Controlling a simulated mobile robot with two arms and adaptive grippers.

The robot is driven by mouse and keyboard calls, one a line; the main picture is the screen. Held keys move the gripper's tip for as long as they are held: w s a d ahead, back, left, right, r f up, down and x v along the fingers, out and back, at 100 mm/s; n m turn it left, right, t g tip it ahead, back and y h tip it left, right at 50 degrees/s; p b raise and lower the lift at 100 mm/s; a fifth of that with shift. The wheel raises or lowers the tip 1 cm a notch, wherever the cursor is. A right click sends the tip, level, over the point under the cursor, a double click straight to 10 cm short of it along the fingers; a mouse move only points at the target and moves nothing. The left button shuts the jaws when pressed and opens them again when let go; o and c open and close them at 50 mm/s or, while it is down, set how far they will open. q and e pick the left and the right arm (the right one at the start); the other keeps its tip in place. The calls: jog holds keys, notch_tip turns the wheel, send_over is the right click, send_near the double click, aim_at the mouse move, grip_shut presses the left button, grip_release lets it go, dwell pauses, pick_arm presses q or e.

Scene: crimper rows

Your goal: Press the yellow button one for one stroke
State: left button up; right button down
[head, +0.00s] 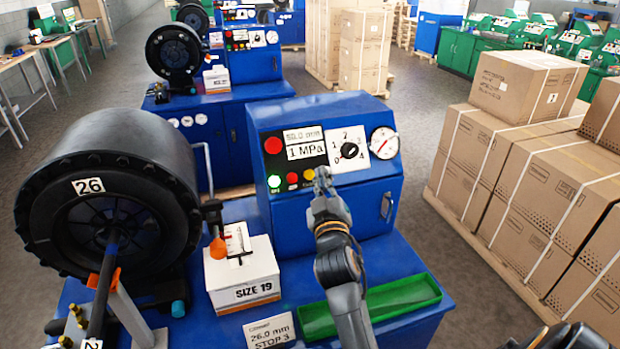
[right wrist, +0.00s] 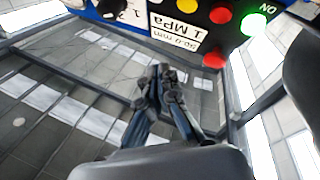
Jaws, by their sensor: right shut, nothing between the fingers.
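The yellow button (head: 309,174) is at the right end of a row of small buttons on the nearest blue machine's sloped panel. It also shows at the top edge of the right wrist view (right wrist: 188,4). My right gripper (head: 322,178) is shut and empty, its tip just right of the yellow button in the head view. In the right wrist view the closed fingers (right wrist: 160,78) appear below the panel. I cannot tell whether they touch it. A red button (head: 292,178) and a lit green button (head: 274,181) sit left of the yellow one. My left gripper is out of view.
The panel also has a larger red button (head: 273,145), a 1 MPa display (head: 305,152), a dial (head: 349,150) and a gauge (head: 384,143). A green tray (head: 405,297) lies below my right arm. Cartons (head: 510,165) stand to the right, with an aisle between.

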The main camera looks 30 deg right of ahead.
aim_at(309, 175)
jog(key=w+d+f+b, duration=0.1)
jog(key=w+f+b, duration=0.3)
jog(key=w, duration=0.1)
jog(key=shift+w+d, duration=0.2)
jog(key=shift+w, duration=0.2)
dwell(1.2)
jog(key=shift+w+f+b, duration=0.2)
jog(key=shift+w+b, duration=0.15)
jog(key=shift+b, duration=0.05)
jog(key=shift+w+d+f+b, duration=0.15)
jog(key=shift+w+f+b, duration=0.1)
jog(key=shift+w+b, duration=0.15)
dwell(0.7)
jog(key=shift+s, duration=0.15)
jog(key=shift+s+r+p, duration=0.45)
jog(key=shift+s+p, duration=0.2)
jog(key=shift+p, duration=0.05)
